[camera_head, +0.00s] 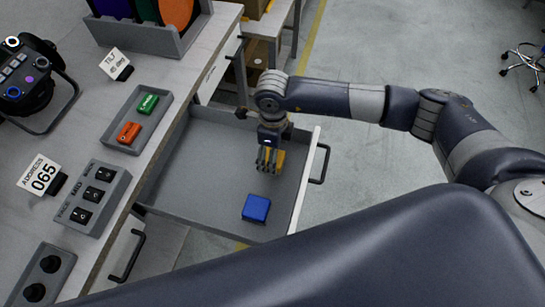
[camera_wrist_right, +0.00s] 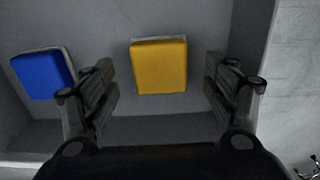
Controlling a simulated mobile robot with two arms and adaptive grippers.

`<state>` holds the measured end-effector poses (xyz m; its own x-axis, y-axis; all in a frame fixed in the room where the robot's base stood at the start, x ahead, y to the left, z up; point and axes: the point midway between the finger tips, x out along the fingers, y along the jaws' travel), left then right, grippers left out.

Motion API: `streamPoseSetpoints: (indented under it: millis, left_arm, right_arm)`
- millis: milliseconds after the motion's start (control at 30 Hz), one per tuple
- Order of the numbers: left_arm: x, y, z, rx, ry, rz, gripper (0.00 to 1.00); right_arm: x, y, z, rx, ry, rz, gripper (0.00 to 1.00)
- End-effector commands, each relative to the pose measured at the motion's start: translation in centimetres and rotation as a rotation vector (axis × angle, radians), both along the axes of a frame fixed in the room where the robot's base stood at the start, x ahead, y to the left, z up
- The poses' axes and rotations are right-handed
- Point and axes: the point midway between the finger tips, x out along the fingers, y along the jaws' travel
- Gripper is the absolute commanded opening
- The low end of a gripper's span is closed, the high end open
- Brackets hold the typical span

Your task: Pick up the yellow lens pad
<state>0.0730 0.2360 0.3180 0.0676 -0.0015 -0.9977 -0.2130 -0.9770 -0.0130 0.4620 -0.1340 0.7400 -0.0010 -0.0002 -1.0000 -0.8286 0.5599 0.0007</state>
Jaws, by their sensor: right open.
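The yellow lens pad (camera_wrist_right: 159,67) lies in the open drawer, between the spread fingers of my right gripper in the right wrist view. In the head view the yellow pad (camera_head: 280,158) is partly hidden behind my right gripper (camera_head: 267,168), which points down into the drawer. My right gripper (camera_wrist_right: 160,90) is open, with a gap on both sides of the pad and nothing held. A blue pad (camera_wrist_right: 43,74) lies to the left of it; in the head view the blue pad (camera_head: 256,208) is nearer the drawer's front corner. My left gripper is not in view.
The open drawer (camera_head: 190,185) has raised walls around the pads. The bench holds a small tray (camera_head: 112,143) with a green and an orange piece, a switch box (camera_head: 95,197), an "ADDRESS 065" card (camera_head: 40,174) and a dark lamp (camera_head: 28,75). Open floor lies to the right.

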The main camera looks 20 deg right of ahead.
Motion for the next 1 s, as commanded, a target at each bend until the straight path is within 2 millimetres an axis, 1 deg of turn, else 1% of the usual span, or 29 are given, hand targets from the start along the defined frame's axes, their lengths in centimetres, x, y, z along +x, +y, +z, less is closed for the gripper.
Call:
streamPoseSetpoints:
  millis: [33, 100, 200, 300, 433, 467, 500, 667, 700, 1000]
  left_arm:
    - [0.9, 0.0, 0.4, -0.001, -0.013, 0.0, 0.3]
    - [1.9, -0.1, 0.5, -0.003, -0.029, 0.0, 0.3]
    - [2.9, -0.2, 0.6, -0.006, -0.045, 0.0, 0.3]
    - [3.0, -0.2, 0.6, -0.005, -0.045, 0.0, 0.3]
    - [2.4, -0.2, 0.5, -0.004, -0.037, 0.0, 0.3]
    - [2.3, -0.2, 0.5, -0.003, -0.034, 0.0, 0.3]
    - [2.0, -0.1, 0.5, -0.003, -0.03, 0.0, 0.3]
    - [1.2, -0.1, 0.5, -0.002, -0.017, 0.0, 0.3]
    - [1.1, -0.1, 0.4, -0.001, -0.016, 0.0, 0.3]
    - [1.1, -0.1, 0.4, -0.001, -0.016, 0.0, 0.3]
  right_arm:
    - [-0.1, 0.0, -0.7, -0.001, 0.003, -0.001, 0.78]
    - [-0.1, 0.0, -1.6, -0.001, 0.003, -0.001, 0.78]
    - [0.0, 0.1, -2.4, 0.001, 0.001, 0.0, 0.78]
    - [0.0, 0.0, -2.6, -0.001, -0.001, 0.001, 0.78]
    - [0.0, 0.0, -2.6, 0.0, 0.0, 0.001, 0.78]
    - [0.0, 0.0, -2.6, 0.0, 0.0, 0.001, 0.74]
    - [0.0, 0.0, -2.6, 0.0, 0.0, 0.001, 0.65]
    - [0.0, 0.0, -2.6, 0.0, 0.0, 0.0, 0.28]
    - [0.0, 0.0, -2.6, 0.0, 0.0, 0.0, 0.27]
    - [0.0, 0.0, -2.5, -0.001, 0.001, 0.0, 0.27]
